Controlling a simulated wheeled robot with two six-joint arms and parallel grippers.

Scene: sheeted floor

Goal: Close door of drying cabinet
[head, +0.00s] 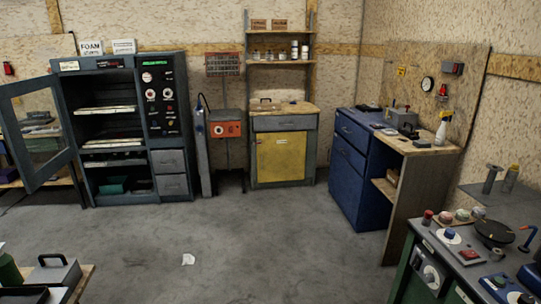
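The drying cabinet (147,112) stands at the left against the back wall. It is dark grey, with trays on inner shelves and a control panel (160,95) with knobs on its right side. Its glass-paned door (17,133) is hinged on the cabinet's left edge and stands wide open, swung out to the left and toward me. Neither of my grippers is in view.
A bench with a grey box (52,274) is at the lower left. A workbench with instruments (460,250) is at the lower right. A blue cabinet (350,165) stands farther back.

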